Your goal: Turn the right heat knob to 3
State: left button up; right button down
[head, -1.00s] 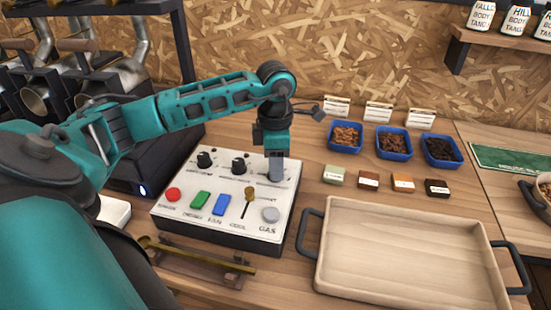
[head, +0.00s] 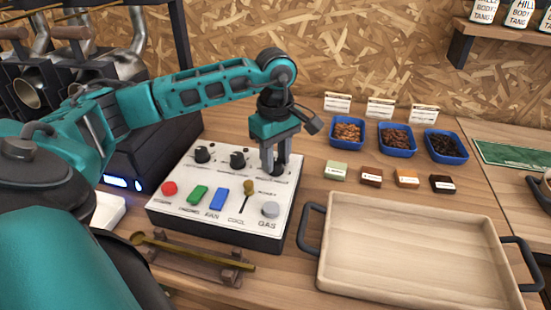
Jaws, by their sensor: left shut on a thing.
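The white control panel (head: 180,215) stands on the wooden bench, with three black knobs along its back. The left knob (head: 203,154) and the middle knob (head: 238,160) are free. My left gripper (head: 275,168) points down over the right heat knob (head: 279,169) and is shut on it. The fingers hide much of this knob and its scale, so its setting cannot be read. My right gripper does not show.
The panel's front holds a red button (head: 169,188), green and blue switches, a brass-topped lever (head: 248,188) and a grey button (head: 270,209). A wooden tray (head: 420,202) is to the right. Behind it are blue bean bowls (head: 397,152) and colour blocks. A brass scoop (head: 190,250) lies in front.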

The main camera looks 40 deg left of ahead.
pick_arm(q)
jog(key=m+b, duration=0.1)
jog(key=m, duration=0.3)
jog(key=shift+m, duration=0.3)
jog(key=m, duration=0.2)
jog(key=shift+f+m+b, duration=0.1)
jog(key=shift+m+b, duration=0.2)
jog(key=shift+m, duration=0.1)
jog(key=m, duration=0.2)
jog(key=shift+m, duration=0.4)
jog(key=m+b, duration=0.1)
jog(key=m, duration=0.2)
jog(key=shift+m, duration=0.3)
jog(key=m, duration=0.2)
jog(key=shift+m, duration=0.3)
jog(key=shift+m+b, duration=0.5)
jog(key=shift+m, duration=1)
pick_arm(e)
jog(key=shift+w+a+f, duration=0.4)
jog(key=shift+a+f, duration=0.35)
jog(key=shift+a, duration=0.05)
